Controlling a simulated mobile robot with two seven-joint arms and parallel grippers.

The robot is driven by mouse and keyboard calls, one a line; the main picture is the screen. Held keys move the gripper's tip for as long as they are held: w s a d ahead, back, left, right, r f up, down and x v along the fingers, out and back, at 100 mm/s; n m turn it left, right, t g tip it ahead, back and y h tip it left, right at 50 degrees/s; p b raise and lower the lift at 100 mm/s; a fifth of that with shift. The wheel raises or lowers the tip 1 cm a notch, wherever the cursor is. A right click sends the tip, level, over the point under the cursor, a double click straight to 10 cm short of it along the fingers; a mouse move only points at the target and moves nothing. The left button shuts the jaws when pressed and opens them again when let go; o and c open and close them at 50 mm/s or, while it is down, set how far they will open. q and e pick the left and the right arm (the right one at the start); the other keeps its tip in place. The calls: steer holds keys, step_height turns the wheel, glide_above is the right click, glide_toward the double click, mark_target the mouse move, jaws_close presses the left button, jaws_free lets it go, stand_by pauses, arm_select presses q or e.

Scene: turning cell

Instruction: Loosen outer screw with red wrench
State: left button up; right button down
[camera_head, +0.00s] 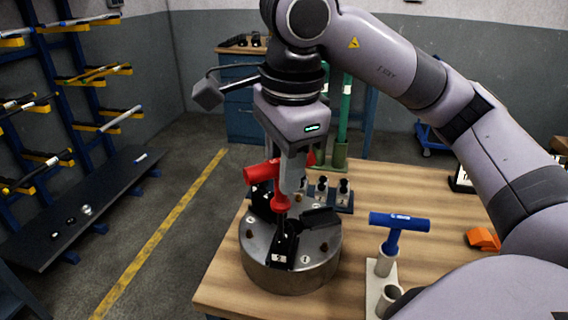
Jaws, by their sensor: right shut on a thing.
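The red wrench (262,173) has a T-shaped handle and stands upright over the round metal chuck (290,282). My right gripper (291,187) comes down from above and is shut on the red wrench. The wrench's shaft points down at a black jaw (286,243) of the chuck, near a label. The screw under the wrench tip is hidden, so I cannot tell whether the tip sits in it. My left gripper is not in view.
A blue T-handle wrench (399,221) stands in a pale holder (383,267) right of the chuck. A small rack (343,197) with metal parts is behind the chuck. An orange object (482,239) lies at the right. The wooden tabletop (440,205) between is mostly clear.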

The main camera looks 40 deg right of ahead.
steer(key=shift+f+b, duration=0.5)
steer(key=shift+f, duration=0.1)
stand_by(0.4)
stand_by(0.3)
steer(key=shift+n, duration=1.5)
steer(key=shift+b, duration=0.3)
